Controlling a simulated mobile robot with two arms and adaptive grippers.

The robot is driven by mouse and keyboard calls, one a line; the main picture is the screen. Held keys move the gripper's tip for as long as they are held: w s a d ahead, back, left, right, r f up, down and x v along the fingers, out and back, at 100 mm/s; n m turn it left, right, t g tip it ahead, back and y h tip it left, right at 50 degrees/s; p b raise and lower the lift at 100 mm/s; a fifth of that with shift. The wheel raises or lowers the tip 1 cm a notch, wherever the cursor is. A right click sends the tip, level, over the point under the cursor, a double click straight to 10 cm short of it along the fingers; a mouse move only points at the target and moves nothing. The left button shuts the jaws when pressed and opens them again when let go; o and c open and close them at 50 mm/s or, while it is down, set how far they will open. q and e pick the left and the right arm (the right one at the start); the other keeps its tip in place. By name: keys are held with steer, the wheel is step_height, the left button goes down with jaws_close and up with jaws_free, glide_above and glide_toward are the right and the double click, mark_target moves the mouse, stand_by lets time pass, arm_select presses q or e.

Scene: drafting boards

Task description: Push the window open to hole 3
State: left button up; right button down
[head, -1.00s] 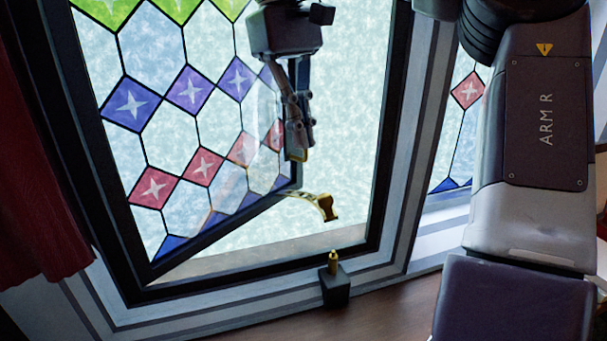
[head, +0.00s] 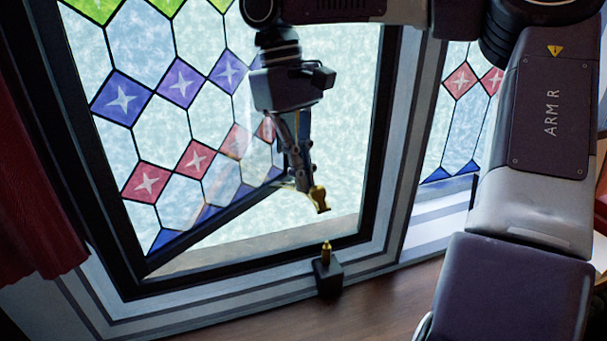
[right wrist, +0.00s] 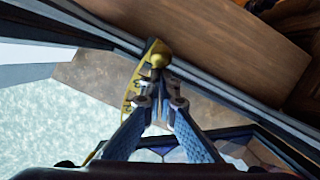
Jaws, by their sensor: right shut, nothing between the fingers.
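The stained-glass window sash (head: 118,98) stands partly open in its black frame, its free lower corner swung away from the frame. A brass stay (head: 320,200) sticks out from that corner; the gripper hides much of it in the head view. In the right wrist view the stay (right wrist: 131,88) shows holes along it and a rounded end. A brass peg (head: 326,250) stands on a black block (head: 328,279) at the sill, apart from the stay. My right gripper (head: 303,187) is shut and empty, right beside the stay and the sash's free edge. My left gripper is out of view.
The dark window frame (head: 377,150) bounds the opening on the right. The wooden sill (head: 290,318) is clear around the block. A red curtain (head: 30,190) hangs at the left. Another stained-glass pane (head: 462,125) is at the right, partly behind my right arm.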

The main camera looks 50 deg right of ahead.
steer(key=shift+s+a+r, duration=0.1)
steer(key=shift+s+a, duration=0.1)
steer(key=shift+s, duration=0.3)
steer(key=shift+s+a, duration=0.15)
steer(key=shift+s, duration=0.3)
steer(key=shift+w, duration=0.1)
steer(key=v, duration=0.7)
steer(key=shift+r, duration=0.2)
